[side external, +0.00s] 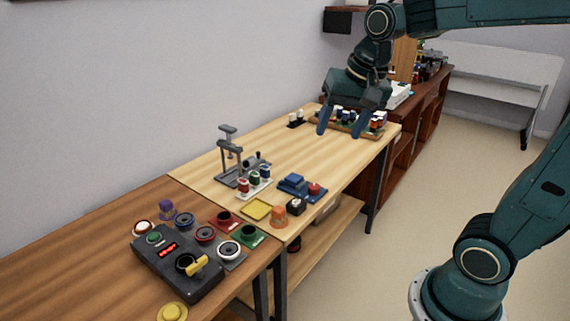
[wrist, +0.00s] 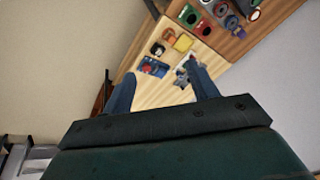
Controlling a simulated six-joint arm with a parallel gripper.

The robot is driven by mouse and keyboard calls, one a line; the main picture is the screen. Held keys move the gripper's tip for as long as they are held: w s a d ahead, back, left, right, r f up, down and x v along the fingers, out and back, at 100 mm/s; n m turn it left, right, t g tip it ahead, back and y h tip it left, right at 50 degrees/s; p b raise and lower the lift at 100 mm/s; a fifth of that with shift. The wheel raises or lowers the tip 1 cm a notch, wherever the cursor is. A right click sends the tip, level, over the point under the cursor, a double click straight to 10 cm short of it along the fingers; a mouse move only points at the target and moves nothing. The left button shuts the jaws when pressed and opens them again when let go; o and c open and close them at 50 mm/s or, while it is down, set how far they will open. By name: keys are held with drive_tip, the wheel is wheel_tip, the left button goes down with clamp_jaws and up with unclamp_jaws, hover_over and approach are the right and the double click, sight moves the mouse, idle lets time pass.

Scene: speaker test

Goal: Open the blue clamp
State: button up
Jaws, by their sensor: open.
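A blue fixture (side external: 294,183) with a raised blue block and a red part at its right lies on the light wooden table; it looks like the blue clamp. It also shows small in the wrist view (wrist: 153,67), between the fingers and beyond them. Whether its jaws are open or shut is too small to tell. My gripper (side external: 340,126) is open and empty, its two blue fingers spread and pointing down. It is above the far end of the light table, well apart from the blue fixture. The fingers also show in the wrist view (wrist: 163,88).
A grey press stand (side external: 230,155) and a white rack of colored spools (side external: 254,186) stand left of the fixture. A wooden tray of small parts (side external: 347,127) lies below my gripper. A yellow tray (side external: 257,209), an orange part (side external: 279,216) and a control box (side external: 178,265) are nearer.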

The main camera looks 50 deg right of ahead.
drive_tip(key=w+d+f+m+g, duration=0.1)
drive_tip(key=w+d+f+m, duration=0.1)
drive_tip(key=w+d+m, duration=0.4)
drive_tip(key=m+g, duration=0.3)
drive_tip(key=m, duration=1)
hover_over(314, 186)
wheel_tip(314, 186, down, 18)
drive_tip(key=shift+d+r+y, duration=0.1)
drive_tip(key=shift+y, duration=0.2)
wheel_tip(314, 186, down, 14)
drive_tip(key=shift+r, duration=0.1)
drive_tip(key=shift+c, duration=0.2)
drive_tip(key=shift+n, duration=0.3)
drive_tip(key=c, duration=1)
